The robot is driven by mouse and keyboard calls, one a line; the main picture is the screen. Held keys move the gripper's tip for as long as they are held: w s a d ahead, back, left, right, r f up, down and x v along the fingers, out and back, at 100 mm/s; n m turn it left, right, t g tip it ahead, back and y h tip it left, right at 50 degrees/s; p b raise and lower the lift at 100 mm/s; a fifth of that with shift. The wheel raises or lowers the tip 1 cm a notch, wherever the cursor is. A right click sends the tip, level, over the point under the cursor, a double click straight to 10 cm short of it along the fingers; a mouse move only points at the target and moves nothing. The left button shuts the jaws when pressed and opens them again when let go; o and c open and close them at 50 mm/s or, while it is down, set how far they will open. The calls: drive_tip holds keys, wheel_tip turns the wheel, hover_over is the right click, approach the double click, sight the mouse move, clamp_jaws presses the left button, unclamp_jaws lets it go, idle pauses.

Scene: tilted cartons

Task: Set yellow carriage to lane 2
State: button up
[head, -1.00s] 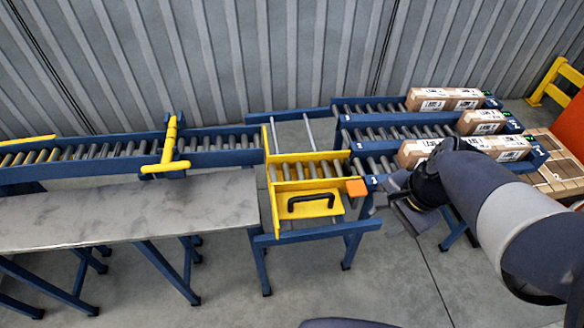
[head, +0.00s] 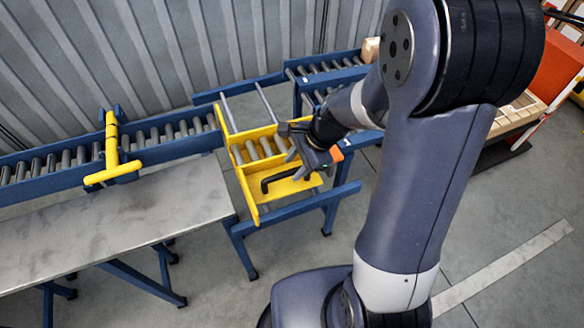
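The yellow carriage (head: 247,192) sits at the near end of its blue-railed cross track, with grey rollers inside it. A black handle (head: 285,179) is on its near face. An orange block (head: 336,154) shows at its right side. My gripper (head: 290,146) is above the right part of the carriage, behind the handle, its fingers pointing left and seemingly apart with nothing between them. Whether it touches the carriage is unclear. Of the outgoing lanes, the far lane (head: 330,66) shows partly; the middle one is mostly hidden and the nearest is hidden by my arm.
A feed conveyor (head: 65,160) with a yellow stop bar (head: 113,150) runs in from the left. A grey table (head: 110,225) stands before it. A carton (head: 371,49) shows on the far lane. Two bare cross rods (head: 266,103) lie behind the carriage. Floor in front is open.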

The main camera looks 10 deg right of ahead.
drive_tip(key=shift+x, duration=1)
clamp_jaws()
